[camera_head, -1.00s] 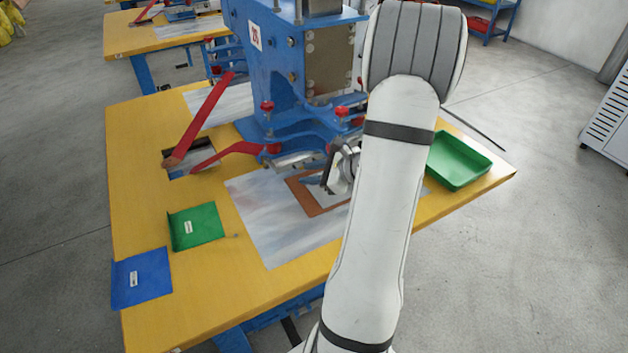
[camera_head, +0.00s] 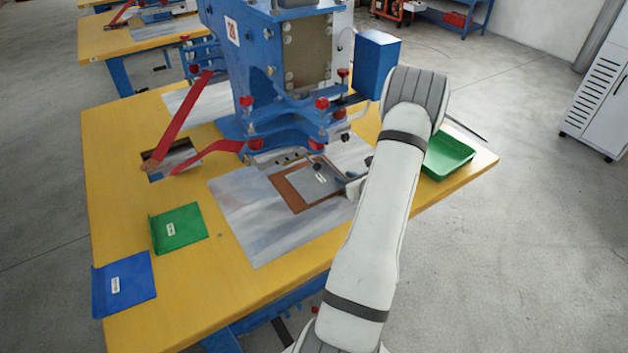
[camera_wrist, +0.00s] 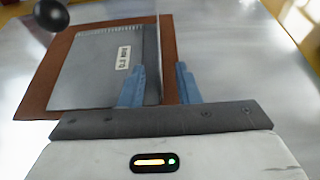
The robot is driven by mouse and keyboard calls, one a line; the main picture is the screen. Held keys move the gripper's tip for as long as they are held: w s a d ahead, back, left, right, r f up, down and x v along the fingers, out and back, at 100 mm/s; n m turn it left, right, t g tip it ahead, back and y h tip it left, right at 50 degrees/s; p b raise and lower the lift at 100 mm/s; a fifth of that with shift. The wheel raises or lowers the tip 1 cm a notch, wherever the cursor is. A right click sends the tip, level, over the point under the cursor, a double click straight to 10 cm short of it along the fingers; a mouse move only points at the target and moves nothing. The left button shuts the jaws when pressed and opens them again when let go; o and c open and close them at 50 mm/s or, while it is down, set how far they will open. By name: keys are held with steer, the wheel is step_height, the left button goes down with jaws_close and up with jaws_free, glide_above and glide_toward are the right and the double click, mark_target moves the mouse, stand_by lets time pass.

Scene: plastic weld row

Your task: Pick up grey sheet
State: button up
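The grey sheet (camera_head: 311,179), a flat grey piece with a white label, lies on the brown frame (camera_head: 293,197) on the silvery mat under the blue machine. In the wrist view the grey sheet (camera_wrist: 90,75) fills the upper left, with the brown frame (camera_wrist: 38,88) around it. My gripper (camera_wrist: 160,85) has its two blue fingers apart at the sheet's right edge. The left finger overlaps the sheet in the picture and the right one is over the brown border. In the head view my gripper (camera_head: 354,187) is at the sheet's right side, partly hidden by my arm.
The blue machine (camera_head: 270,80) with red-knobbed clamps stands close behind the sheet. A black ball (camera_wrist: 51,14) is near the sheet's far left corner. A green tray (camera_head: 448,157) is at the right. Green (camera_head: 180,229) and blue (camera_head: 124,285) holders lie at the left.

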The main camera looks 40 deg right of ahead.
steer(key=shift+w+f, duration=0.3)
steer(key=shift+w, duration=0.3)
steer(key=shift+c, duration=0.4)
jaws_close()
